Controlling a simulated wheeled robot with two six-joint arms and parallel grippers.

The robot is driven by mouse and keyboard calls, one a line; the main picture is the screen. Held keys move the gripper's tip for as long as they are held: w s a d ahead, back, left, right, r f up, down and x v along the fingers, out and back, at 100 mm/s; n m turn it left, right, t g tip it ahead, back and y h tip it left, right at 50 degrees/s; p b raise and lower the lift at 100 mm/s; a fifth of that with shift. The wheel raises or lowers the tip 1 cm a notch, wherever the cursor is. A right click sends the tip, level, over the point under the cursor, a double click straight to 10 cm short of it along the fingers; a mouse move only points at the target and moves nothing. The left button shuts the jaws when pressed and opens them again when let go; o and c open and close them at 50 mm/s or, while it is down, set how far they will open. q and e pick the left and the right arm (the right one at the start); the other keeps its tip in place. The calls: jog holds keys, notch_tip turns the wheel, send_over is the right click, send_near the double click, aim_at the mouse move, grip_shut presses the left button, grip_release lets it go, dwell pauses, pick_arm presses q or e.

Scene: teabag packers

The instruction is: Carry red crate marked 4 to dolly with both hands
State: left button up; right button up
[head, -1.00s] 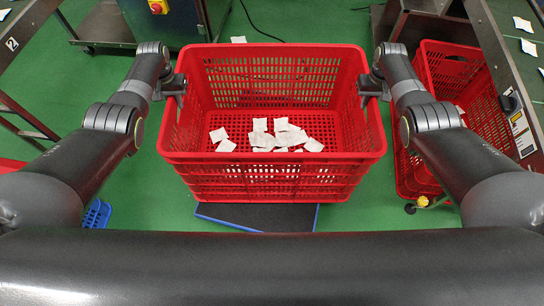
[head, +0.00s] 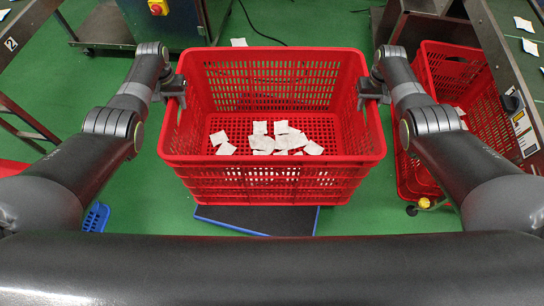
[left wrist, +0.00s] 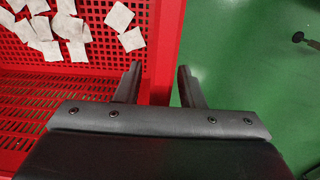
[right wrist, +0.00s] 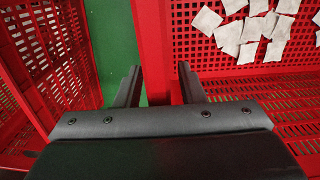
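The large red crate (head: 270,183) is in the middle of the head view, upright, with several white teabags (head: 283,139) on its floor. No number 4 shows on its visible sides. My left gripper (head: 174,88) is shut on its left side wall near the rim; the left wrist view shows the wall between the fingers (left wrist: 160,72). My right gripper (head: 373,90) is shut on the right side wall, also seen between the fingers in the right wrist view (right wrist: 160,72). A dark flat platform with blue edges (head: 258,222) lies below the crate, mostly hidden; I cannot tell if it is the dolly.
Another red crate (head: 415,170) stands close on the right, with a yellow caster (head: 424,203) at its base. Conveyor frames flank both sides. A dark green cabinet (head: 175,25) is at the back. A blue item (head: 96,217) lies at lower left. Green floor is clear left of the crate.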

pick_arm(q)
notch_tip(320, 180, up, 11)
jog(key=shift+r, duration=0.1)
pick_arm(e)
notch_tip(320, 180, up, 12)
dwell(0.9)
dwell(0.5)
